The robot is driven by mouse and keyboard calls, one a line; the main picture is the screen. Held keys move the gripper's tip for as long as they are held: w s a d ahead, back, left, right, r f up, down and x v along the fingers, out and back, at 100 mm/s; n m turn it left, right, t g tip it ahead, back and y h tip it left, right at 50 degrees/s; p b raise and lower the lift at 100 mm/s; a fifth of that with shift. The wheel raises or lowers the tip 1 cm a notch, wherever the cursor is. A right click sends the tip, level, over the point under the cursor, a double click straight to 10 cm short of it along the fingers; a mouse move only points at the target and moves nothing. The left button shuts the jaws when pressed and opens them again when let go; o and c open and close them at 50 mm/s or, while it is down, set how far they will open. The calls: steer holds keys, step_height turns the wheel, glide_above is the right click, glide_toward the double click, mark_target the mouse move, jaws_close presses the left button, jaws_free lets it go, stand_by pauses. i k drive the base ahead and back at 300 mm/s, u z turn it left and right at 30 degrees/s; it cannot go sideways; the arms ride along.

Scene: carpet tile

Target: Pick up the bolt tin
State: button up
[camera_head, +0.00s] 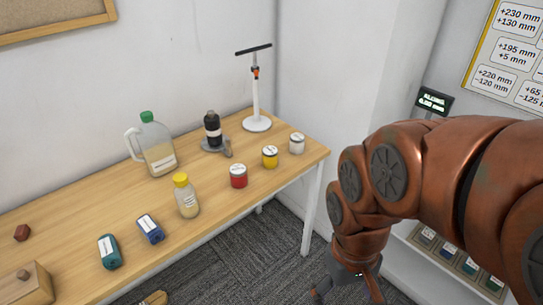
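Three small tins stand in a slanting row near the table's front right: a red tin (238,177), a yellow tin (269,158) and a white tin (296,144). Each has a pale lid with a label too small to read, so I cannot tell which is the bolt tin. My gripper (346,289) hangs at the bottom, right of the tins and lower in the picture, apart from them. Its dark fingers are spread, with nothing visible between them. The fingertips are partly cut off by the frame's lower edge.
The wooden table (90,221) also holds a green-capped jug (158,155), a dark bottle (212,132), a yellow-capped bottle (186,200), a white stand (256,105), a teal box (109,251) and a blue box (150,229). A low shelf (428,257) with labelled boxes stands right.

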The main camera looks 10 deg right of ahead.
mark_target(270, 154)
steer(key=u, duration=0.6)
steer(key=i, duration=0.85)
steer(key=u, duration=0.4)
